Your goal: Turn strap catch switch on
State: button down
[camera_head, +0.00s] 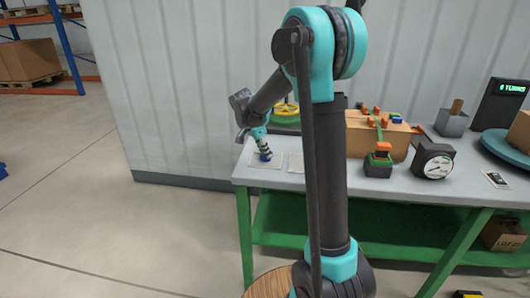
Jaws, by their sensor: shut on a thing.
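What looks like the strap catch (378,167) is a small dark block with green and orange parts on top, standing on the table in front of a cardboard box. A green strap (378,124) runs from it up over the box. I cannot tell the switch's position at this size. My gripper (260,137) is at the table's left end, well left of the catch and apart from it. It is shut on a small dark-and-white banded piece (264,150) with a blue lower end, tilted over a pale square on the table.
The cardboard box (359,143) carries several orange and blue blocks. A black dial gauge (433,161) stands right of the catch. A grey container (451,123), a blue-grey round plate (505,148) and a dark display (502,101) are further right. A yellow wheel (285,108) is partly hidden behind my arm.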

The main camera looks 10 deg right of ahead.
jog(key=c, duration=1.5)
grip_release()
jog(key=shift+c, duration=0.2)
jog(key=v, duration=1.2)
jog(key=shift+d, duration=0.1)
jog(key=s+d+f+n+y, duration=0.1)
jog(key=s+f+n, duration=0.3)
jog(key=s, duration=0.5)
jog(key=s+d+f+n+t+y, duration=0.1)
jog(key=s+d+f+n, duration=0.3)
jog(key=s+f, duration=0.4)
jog(key=s+d+f+n+t+y, duration=0.1)
jog(key=s+d+f+n+y, duration=0.1)
jog(key=s+f, duration=0.4)
jog(key=s+d+n, duration=0.1)
jog(key=s+n, duration=0.1)
jog(key=s, duration=0.3)
jog(key=shift+d+f+n, duration=0.25)
jog(key=shift+f+n, duration=0.15)
